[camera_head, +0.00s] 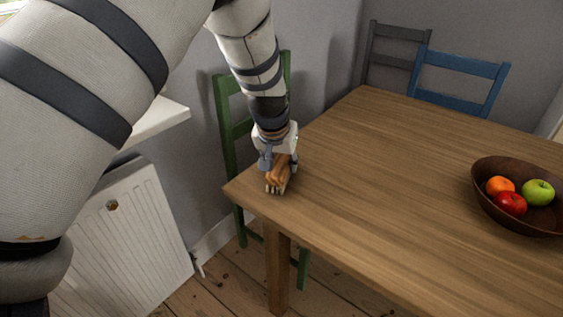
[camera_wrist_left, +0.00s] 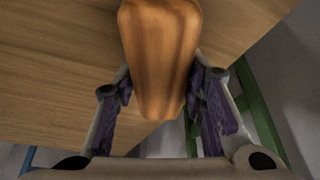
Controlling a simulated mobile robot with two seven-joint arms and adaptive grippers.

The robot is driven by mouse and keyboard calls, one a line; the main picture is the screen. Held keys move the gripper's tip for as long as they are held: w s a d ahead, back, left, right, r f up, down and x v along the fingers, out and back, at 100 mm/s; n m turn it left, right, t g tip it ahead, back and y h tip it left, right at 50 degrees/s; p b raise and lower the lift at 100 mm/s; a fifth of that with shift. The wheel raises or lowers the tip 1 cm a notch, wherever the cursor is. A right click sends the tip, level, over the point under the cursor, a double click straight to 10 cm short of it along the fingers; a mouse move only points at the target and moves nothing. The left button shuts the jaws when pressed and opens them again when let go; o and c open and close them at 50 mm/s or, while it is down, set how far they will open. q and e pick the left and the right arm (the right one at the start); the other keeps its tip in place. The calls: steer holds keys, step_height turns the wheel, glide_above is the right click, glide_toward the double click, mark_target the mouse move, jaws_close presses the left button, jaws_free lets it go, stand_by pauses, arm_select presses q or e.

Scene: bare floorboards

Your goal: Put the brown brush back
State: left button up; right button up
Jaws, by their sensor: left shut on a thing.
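The brown brush (camera_head: 278,174) is in my left gripper (camera_head: 277,184), at the near left corner of the wooden table (camera_head: 400,160). In the left wrist view the brush (camera_wrist_left: 160,50) shows as a smooth orange-brown wooden body between the purple-padded fingers of the left gripper (camera_wrist_left: 160,100). The fingers are closed on its sides. Whether the brush touches the tabletop cannot be told. My right gripper is not in view.
A dark bowl (camera_head: 484,203) with fruit stands at the right of the table. A green chair (camera_head: 231,130) is at the table's left end, and blue (camera_head: 458,63) and grey (camera_head: 388,62) chairs are behind. A white radiator (camera_head: 125,235) is at left. The middle tabletop is clear.

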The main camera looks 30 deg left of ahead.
arm_select(q)
steer(key=shift+f, duration=0.2)
steer(key=o, duration=1.1)
steer(key=p+v, duration=0.2)
steer(key=v, duration=1)
steer(key=shift+w+r, duration=0.1)
steer(key=shift+w, duration=0.1)
steer(key=shift+s+r, duration=0.15)
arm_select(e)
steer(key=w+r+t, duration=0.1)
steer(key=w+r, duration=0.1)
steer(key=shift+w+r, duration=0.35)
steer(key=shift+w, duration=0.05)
